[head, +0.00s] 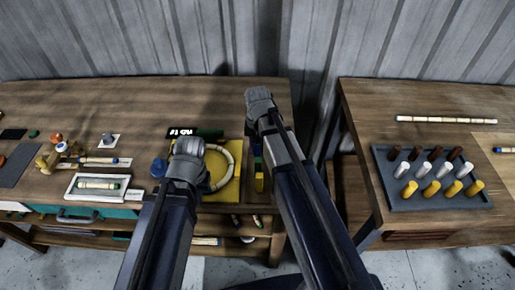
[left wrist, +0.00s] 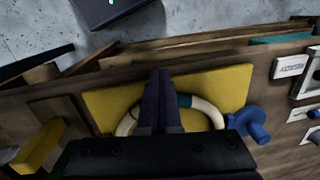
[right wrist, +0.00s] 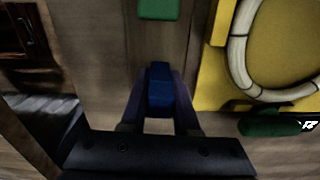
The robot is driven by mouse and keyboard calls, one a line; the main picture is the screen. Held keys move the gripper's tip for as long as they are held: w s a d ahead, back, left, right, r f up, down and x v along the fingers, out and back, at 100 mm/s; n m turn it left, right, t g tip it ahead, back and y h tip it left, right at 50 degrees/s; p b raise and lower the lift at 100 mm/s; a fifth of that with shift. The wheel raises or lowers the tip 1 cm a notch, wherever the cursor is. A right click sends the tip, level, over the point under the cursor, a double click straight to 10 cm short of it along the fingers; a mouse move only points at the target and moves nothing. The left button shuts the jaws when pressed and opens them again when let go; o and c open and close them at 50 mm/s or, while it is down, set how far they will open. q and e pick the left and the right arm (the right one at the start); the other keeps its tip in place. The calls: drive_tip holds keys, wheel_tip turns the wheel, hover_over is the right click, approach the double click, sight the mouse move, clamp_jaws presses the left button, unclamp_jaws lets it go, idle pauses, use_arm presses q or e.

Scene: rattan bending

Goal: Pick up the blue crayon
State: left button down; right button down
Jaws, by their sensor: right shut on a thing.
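The blue crayon (right wrist: 160,90) is a short, blocky blue piece between the fingers of my right gripper (right wrist: 159,77) in the right wrist view. The gripper is shut on it. In the head view a bit of blue (head: 257,150) shows below my right wrist, but the fingers are hidden there. I cannot tell whether the crayon is clear of the wood. My left gripper (left wrist: 162,75) is shut above the yellow board (left wrist: 108,100) and a pale rattan ring (left wrist: 207,110); no object shows between its fingers.
A blue knob-like piece (left wrist: 250,122) stands beside the board. A white-framed tray (head: 98,187) is at left. A dark tray of pegs (head: 432,178) is on the right table, across a gap.

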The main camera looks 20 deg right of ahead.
use_arm(q)
drive_tip(key=shift+r, duration=0.15)
use_arm(e)
drive_tip(key=shift+r, duration=0.15)
